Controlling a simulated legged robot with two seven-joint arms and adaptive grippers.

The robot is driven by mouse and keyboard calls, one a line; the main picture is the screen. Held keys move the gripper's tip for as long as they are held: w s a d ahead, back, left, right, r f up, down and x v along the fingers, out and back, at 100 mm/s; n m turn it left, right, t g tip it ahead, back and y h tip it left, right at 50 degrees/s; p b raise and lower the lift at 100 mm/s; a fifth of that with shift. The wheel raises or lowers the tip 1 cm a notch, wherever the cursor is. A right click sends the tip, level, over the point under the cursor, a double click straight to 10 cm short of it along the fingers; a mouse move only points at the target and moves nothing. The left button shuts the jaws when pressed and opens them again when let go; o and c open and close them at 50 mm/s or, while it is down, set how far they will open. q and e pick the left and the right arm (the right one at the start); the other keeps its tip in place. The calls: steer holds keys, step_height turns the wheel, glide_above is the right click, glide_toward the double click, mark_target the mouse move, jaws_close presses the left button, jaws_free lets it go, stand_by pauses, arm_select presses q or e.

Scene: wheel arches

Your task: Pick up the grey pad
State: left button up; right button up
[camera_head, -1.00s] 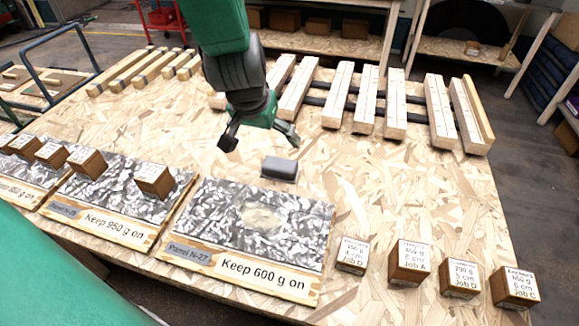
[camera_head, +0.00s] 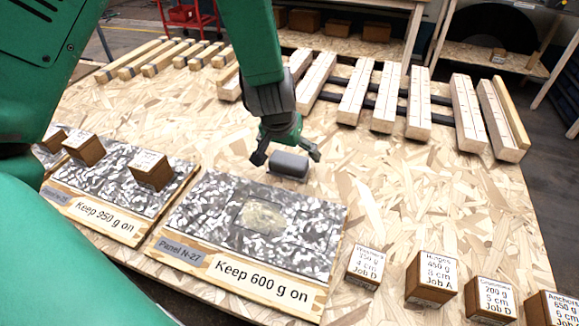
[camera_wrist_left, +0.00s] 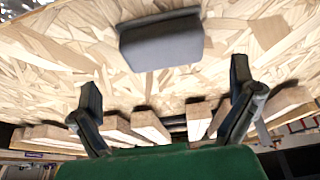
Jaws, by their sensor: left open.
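The grey pad (camera_head: 289,164) lies on the chipboard table just behind the speckled panel marked "Keep 600 g on". It also shows in the left wrist view (camera_wrist_left: 162,44), ahead of the fingers. My left gripper (camera_head: 287,157) is open, with its two fingers spread to either side of the pad in the head view. In the left wrist view the open fingers (camera_wrist_left: 166,95) have nothing between them, and the pad is beyond their tips. My right gripper is not seen.
The Panel N-27 board (camera_head: 250,225) has a pale patch. Several labelled brown blocks (camera_head: 431,279) stand at the front right. Another panel (camera_head: 120,195) with a brown block (camera_head: 151,169) is at left. Wooden bars (camera_head: 357,92) lie behind. Bare table is right of the pad.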

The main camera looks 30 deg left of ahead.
mark_target(289, 159)
arm_select(q)
steer(key=b+x, duration=0.1)
steer(key=x, duration=0.3)
steer(key=shift+s+a+f, duration=0.15)
steer(key=shift+a+f, duration=0.05)
steer(key=shift+w+f, duration=0.25)
steer(key=shift+f, duration=0.2)
steer(key=shift+a+r, duration=0.1)
steer(key=c, duration=1.1)
